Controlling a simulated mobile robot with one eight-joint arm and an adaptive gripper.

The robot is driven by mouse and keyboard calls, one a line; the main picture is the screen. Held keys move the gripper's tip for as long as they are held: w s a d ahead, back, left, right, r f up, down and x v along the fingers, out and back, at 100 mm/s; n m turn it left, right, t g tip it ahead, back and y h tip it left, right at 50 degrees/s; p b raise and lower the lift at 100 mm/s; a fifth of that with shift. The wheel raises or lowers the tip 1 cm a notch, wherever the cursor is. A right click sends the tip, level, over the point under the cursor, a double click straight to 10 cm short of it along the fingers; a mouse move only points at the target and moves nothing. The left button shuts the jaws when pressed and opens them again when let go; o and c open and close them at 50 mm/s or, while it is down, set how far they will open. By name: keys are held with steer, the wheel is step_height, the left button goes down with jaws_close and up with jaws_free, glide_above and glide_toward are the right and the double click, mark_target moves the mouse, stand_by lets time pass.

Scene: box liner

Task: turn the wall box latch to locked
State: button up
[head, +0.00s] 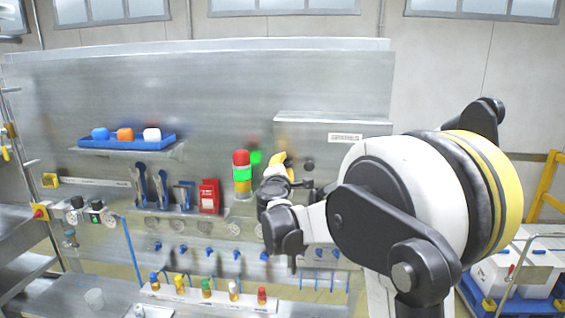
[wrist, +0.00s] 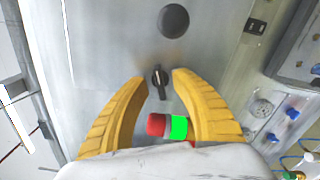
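The wall box (head: 330,130) is a grey metal box with a white label, high on the panel in the head view. Its latch (wrist: 160,82) is a small dark turn handle on the grey face in the wrist view, pointing roughly up and down there. My gripper (wrist: 161,79) has its two yellow fingers open, one tip on each side of the latch, with visible gaps. Whether the tips reach the latch's depth I cannot tell. In the head view my gripper (head: 284,165) is in front of the box, and the latch cannot be made out there.
A red, green and yellow stack light (head: 241,172) stands left of my gripper; its red and green parts (wrist: 168,126) show between the fingers in the wrist view. A dark round disc (wrist: 173,20) is on the box face. A blue tray (head: 125,142) with blocks is at left.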

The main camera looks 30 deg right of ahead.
steer(key=shift+w+d, duration=0.25)
steer(key=shift+w, duration=0.15)
jaws_close()
steer(key=shift+s, duration=0.1)
steer(key=shift+r, duration=0.1)
